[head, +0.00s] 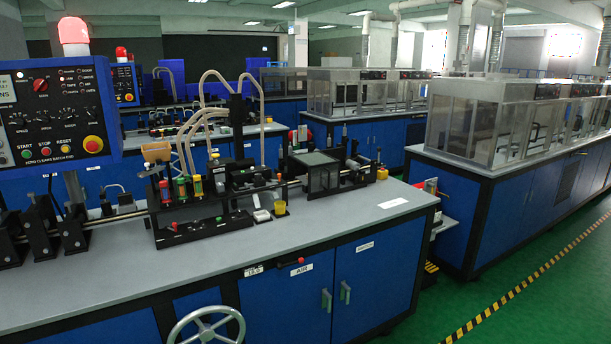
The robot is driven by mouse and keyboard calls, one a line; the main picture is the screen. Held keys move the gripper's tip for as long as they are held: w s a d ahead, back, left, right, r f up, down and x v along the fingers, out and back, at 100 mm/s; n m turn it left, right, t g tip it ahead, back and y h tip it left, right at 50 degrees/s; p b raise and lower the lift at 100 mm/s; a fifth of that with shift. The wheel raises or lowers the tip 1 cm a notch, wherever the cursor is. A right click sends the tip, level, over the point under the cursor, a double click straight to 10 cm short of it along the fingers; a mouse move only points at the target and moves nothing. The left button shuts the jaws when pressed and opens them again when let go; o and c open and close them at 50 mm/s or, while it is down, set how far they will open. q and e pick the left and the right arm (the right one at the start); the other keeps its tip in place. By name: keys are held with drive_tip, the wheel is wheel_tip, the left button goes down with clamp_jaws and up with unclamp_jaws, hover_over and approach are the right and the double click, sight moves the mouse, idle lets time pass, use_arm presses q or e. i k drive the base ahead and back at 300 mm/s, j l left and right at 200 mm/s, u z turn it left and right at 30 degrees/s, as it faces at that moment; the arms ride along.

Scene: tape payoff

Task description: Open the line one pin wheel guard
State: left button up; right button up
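A small box with clear panels and a black frame (323,180) stands on the grey bench top, right of the middle; it looks like the pin wheel guard, though I see no label naming it. Its lid looks flat and closed. What is inside is too dark to tell. Black mechanism parts stand close around it, on its left and right. Neither of my grippers is in view.
A control panel (55,115) with a red beacon (74,38) stands at the left. A handwheel (207,326) juts from the bench front. The grey bench top (340,225) is clear along its front. Green floor with a striped line (525,283) lies right.

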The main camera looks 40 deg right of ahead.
sight(323, 169)
drive_tip(key=l+u, duration=0.4)
drive_tip(key=l, duration=0.5)
drive_tip(key=l+u, duration=0.25)
drive_tip(key=l, duration=1.65)
